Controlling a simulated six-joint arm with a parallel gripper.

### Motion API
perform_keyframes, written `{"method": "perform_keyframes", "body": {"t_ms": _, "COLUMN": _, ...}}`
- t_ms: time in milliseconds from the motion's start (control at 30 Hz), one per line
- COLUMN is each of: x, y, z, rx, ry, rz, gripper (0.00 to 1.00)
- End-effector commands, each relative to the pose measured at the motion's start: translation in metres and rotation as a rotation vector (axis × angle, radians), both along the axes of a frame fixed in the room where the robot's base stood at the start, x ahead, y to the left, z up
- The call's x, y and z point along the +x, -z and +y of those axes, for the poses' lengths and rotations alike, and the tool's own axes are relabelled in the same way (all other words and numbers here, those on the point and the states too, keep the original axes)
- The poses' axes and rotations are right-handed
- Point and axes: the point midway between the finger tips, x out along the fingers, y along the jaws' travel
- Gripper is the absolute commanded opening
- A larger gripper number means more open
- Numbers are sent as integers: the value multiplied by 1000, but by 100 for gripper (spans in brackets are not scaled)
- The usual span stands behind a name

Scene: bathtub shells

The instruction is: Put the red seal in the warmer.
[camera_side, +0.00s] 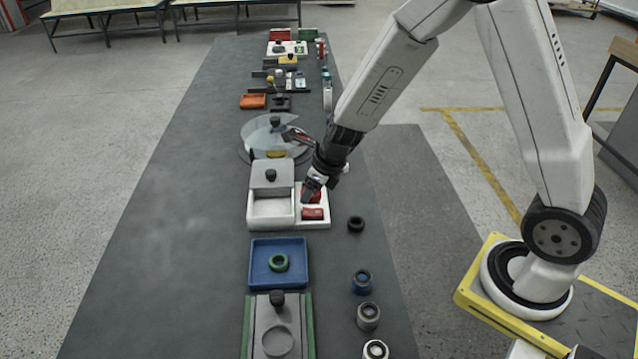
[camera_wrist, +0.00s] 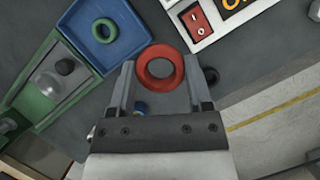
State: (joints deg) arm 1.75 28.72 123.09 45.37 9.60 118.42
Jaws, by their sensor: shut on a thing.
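The red seal (camera_wrist: 142,70), a thick ring, is between the two fingers of my gripper (camera_wrist: 160,72) in the wrist view, held near the fingertips. In the side view my gripper (camera_side: 308,194) is above the right part of the warmer (camera_side: 252,215), a white box. There the seal is hard to tell from the red parts of the panel. The warmer has a grey lid (camera_side: 268,177) with a black knob towards the back, and an open, pale compartment in front of it. Its red rocker switch (camera_wrist: 195,22) and part of an orange display show in the wrist view.
A blue tray (camera_side: 257,280) with a green ring (camera_side: 279,262) stands in front of the warmer. A grey and green fixture (camera_side: 277,325) is nearer. A black ring (camera_side: 356,223) and several small cylinders line the right edge. The left of the table is clear.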

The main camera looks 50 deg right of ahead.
Motion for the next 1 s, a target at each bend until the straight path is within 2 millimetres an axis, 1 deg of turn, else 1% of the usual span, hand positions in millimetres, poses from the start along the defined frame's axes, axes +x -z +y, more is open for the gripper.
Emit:
{"method": "perform_keyframes", "body": {"t_ms": 133, "x": 2, "y": 1, "z": 0, "rx": 0, "ry": 0, "rz": 0, "gripper": 0}}
{"method": "perform_keyframes", "body": {"t_ms": 267, "x": 9, "y": 4, "z": 0, "rx": 0, "ry": 0, "rz": 0, "gripper": 0}}
{"method": "perform_keyframes", "body": {"t_ms": 367, "x": 19, "y": 8, "z": 0, "rx": 0, "ry": 0, "rz": 0, "gripper": 0}}
{"method": "perform_keyframes", "body": {"t_ms": 933, "x": 90, "y": 40, "z": 2, "rx": 0, "ry": -1, "rz": 0, "gripper": 0}}
{"method": "perform_keyframes", "body": {"t_ms": 1000, "x": 96, "y": 47, "z": 2, "rx": 0, "ry": 1, "rz": 1, "gripper": 0}}
